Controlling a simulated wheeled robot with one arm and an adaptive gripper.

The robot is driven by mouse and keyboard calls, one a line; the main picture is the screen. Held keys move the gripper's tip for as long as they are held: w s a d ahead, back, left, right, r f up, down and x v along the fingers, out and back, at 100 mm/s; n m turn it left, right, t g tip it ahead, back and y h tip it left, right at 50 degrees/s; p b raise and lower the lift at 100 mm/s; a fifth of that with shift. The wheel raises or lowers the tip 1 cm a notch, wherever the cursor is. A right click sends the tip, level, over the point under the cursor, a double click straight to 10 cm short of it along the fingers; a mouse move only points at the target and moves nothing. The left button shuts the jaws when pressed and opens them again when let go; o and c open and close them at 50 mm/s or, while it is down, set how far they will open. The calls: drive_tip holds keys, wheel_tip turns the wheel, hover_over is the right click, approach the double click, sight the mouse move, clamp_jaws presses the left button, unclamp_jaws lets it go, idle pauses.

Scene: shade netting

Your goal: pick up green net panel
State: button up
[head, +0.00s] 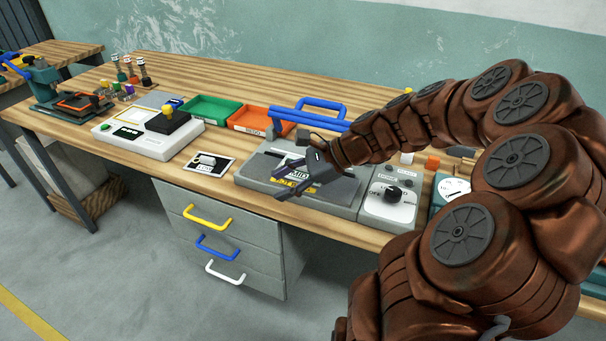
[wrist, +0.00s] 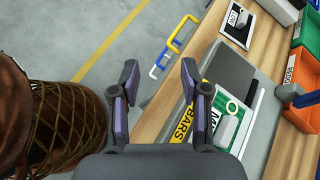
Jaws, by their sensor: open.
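A small green panel with white markings (wrist: 229,108) lies on the grey sealing-type machine in the wrist view, with a pale block on top of it; I cannot make out net texture. In the head view my gripper mostly hides that spot. My gripper (wrist: 158,80) is open and empty, its two dark fingers apart. It is to the left of the panel in the wrist view, over the bench's front edge and floor. In the head view my gripper (head: 281,184) hangs over the front of the grey machine (head: 254,170).
A yellow label (wrist: 181,128) marks the machine's front. A blue handle (head: 310,118) rises behind it. A green tray (head: 209,111) and orange tray (head: 251,122) stand to its left, a dial box (head: 392,205) to its right. Drawer handles (head: 207,217) protrude below the bench.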

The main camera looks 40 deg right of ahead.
drive_tip(key=d+m+t, duration=0.1)
drive_tip(key=d+m, duration=0.1)
drive_tip(key=d, duration=0.2)
drive_tip(key=d+f+m+t+h, duration=0.1)
drive_tip(key=d+m+t, duration=0.1)
drive_tip(key=d, duration=0.3)
drive_tip(key=d+m+t+b, duration=0.1)
drive_tip(key=d+m, duration=0.3)
drive_tip(key=d, duration=0.1)
drive_tip(key=shift+w+d+f+t+h, duration=0.1)
drive_tip(key=shift+w+f+t+h, duration=0.25)
drive_tip(key=shift+f+t+h, duration=0.05)
drive_tip(key=shift+w+f, duration=0.1)
drive_tip(key=shift+w, duration=0.1)
drive_tip(key=x, duration=0.6)
drive_tip(key=shift+p, duration=0.4)
drive_tip(key=shift+w+a, duration=0.4)
drive_tip(key=shift+w, duration=0.1)
drive_tip(key=shift+f, duration=0.1)
clamp_jaws()
